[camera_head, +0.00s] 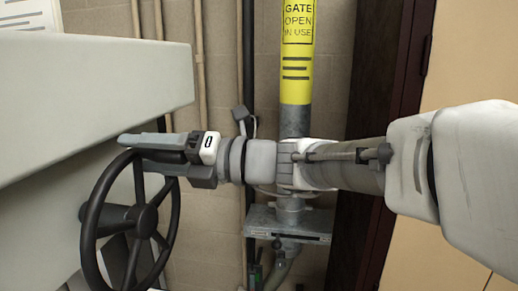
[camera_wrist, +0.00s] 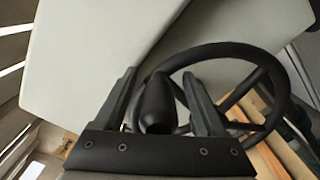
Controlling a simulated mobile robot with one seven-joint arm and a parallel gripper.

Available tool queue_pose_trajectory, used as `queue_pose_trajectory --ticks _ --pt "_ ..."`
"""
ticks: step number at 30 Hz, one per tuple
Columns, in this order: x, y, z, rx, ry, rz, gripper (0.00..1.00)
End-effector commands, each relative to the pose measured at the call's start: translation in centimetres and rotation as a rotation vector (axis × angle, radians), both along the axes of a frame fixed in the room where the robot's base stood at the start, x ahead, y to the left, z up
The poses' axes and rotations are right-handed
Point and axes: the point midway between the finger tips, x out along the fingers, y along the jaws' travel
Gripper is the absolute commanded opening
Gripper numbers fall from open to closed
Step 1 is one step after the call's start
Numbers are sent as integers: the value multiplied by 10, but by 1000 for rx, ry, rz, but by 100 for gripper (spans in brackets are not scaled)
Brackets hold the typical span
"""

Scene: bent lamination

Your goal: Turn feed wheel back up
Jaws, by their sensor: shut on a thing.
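The black feed wheel (camera_head: 146,219) stands at the lower left of the head view, on the side of a pale grey machine. Its rim also shows in the wrist view (camera_wrist: 225,49). My gripper (camera_head: 133,148) is at the top of the wheel, reaching in from the right. In the wrist view, its two fingers (camera_wrist: 159,76) stand on either side of the wheel's dark rounded handle (camera_wrist: 156,104). The gripper is shut on this handle. The fingers and gripper body hide part of the handle and the upper rim.
The pale machine housing (camera_head: 90,80) fills the left, close above and beside my gripper. A grey post with a yellow gate sign (camera_head: 297,60) stands behind my arm. Thin pipes (camera_head: 199,60) run up the block wall. A dark door frame (camera_head: 385,70) is at right.

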Motion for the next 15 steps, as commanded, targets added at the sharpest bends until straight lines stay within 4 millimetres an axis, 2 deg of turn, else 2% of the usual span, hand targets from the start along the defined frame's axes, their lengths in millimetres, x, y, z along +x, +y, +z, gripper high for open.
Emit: queue_pose_trajectory --ticks 1,8,11,15 --pt "6 -4 8 13 -10 -20 64" --pt "5 -11 8 15 -11 -21 64" --pt "4 -26 7 14 -13 -21 64" --pt "-1 -56 5 10 -12 -18 64"
